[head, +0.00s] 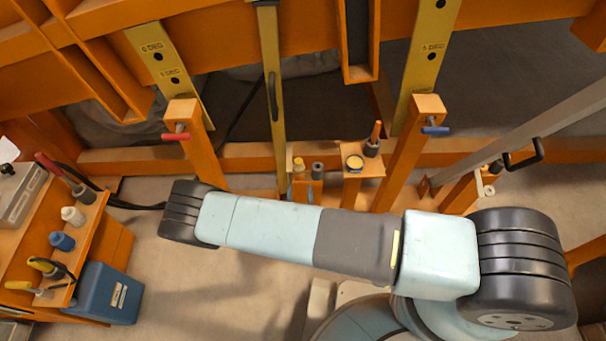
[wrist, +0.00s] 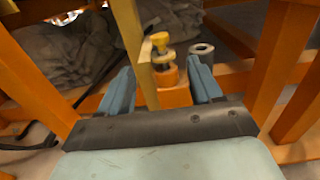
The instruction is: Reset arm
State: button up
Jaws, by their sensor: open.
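My gripper (wrist: 160,88) shows in the wrist view with its two blue-grey fingers spread apart and nothing held between them. Beyond the fingers, a yellow-topped knob or fitting (wrist: 160,42) sits on an orange block (wrist: 172,90). A yellow upright bar stands just left of it and passes between the fingers in the picture; I cannot tell how near they are to it. In the head view my arm stretches across the lower middle, and the gripper is mostly hidden behind it, with only blue finger tips (head: 300,190) showing by the small orange block.
An orange frame with yellow bars (head: 269,90) fills the back. A red-handled pin (head: 177,135) and a blue-handled pin (head: 434,130) sit on orange posts. A tool shelf (head: 100,215) and blue bin (head: 108,293) stand at left. A grey bar slants at right. Open floor lies lower left.

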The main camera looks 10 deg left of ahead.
jog(key=shift+r, duration=0.1)
jog(key=w+d+r+m+g+h, duration=0.2)
jog(key=w+d+r+m+h, duration=0.3)
jog(key=r, duration=0.5)
jog(key=w+d+r+m+g+h, duration=0.2)
jog(key=w+d+r+m+h, duration=0.1)
jog(key=r+m+h, duration=0.5)
jog(key=w+d+r+m+g+h, duration=0.25)
jog(key=d+r+m, duration=0.2)
jog(key=r, duration=0.65)
jog(key=s+d+r+m+g+y, duration=0.1)
jog(key=s+d+r+m+g, duration=0.1)
jog(key=d+r+m+g, duration=1.1)
jog(key=s+d+r+m+t+y, duration=0.4)
jog(key=s+d+r+y, duration=0.1)
jog(key=s+r, duration=0.5)
jog(key=s+d+r+m+t+y, duration=0.3)
jog(key=s+r, duration=0.7)
jog(key=r, duration=0.4)
jog(key=d+m+y, duration=0.1)
jog(key=d+y, duration=0.1)
jog(key=d, duration=0.1)
jog(key=shift+s+d+r+t, duration=0.2)
jog(key=shift+s+t, duration=0.1)
jog(key=shift+t, duration=0.05)
